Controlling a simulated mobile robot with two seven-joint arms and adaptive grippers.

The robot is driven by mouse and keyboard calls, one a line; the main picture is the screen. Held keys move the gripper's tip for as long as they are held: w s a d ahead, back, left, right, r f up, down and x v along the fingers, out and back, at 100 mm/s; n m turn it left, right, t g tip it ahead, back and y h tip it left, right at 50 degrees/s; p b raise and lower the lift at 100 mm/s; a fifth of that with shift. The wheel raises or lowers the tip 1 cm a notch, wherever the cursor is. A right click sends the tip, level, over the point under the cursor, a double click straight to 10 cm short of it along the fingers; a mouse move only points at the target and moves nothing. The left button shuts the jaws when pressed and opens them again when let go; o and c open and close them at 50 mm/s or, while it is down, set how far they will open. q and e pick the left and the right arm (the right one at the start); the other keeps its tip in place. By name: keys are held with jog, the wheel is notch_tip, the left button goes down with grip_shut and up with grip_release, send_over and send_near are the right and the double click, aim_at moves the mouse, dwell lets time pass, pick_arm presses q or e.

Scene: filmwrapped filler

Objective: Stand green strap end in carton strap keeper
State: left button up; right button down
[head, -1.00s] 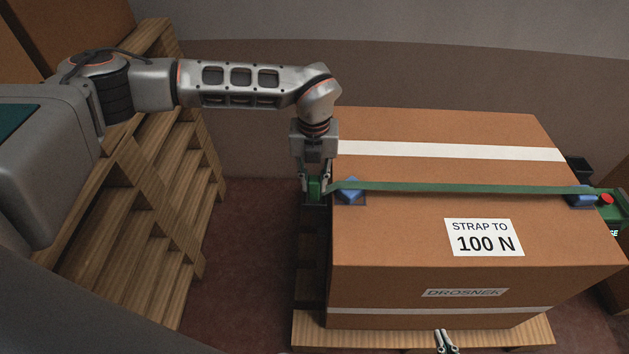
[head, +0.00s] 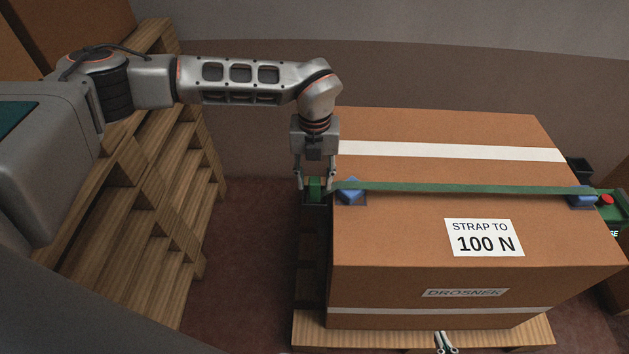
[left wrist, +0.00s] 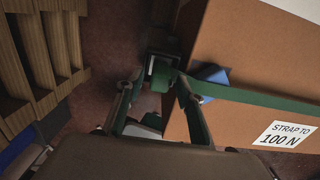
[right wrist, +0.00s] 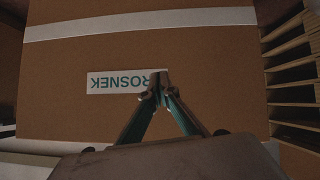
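The green strap end (head: 315,189) stands upright at the carton's left side, its lower part at the dark keeper (head: 313,202). How deep it sits in the keeper is hidden. My left gripper (head: 314,184) is open, with one finger on each side of the strap end and gaps visible. The left wrist view also shows the strap end (left wrist: 162,76) beyond the spread fingers. The green strap (head: 450,188) runs across the carton (head: 400,245) over blue corner pieces. My right gripper (right wrist: 158,84) is shut and empty before the carton's front label.
Blue corner pieces (head: 350,191) sit at both top edges. A green device with a red button (head: 607,200) is at the carton's right. The carton stands on a wooden pallet (head: 310,330). Wooden stepped racks (head: 160,225) stand left, with open floor (head: 240,260) between.

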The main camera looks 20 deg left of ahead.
pick_arm(q)
notch_tip(320, 180, up, 11)
jog(key=p, duration=0.1)
dwell(0.4)
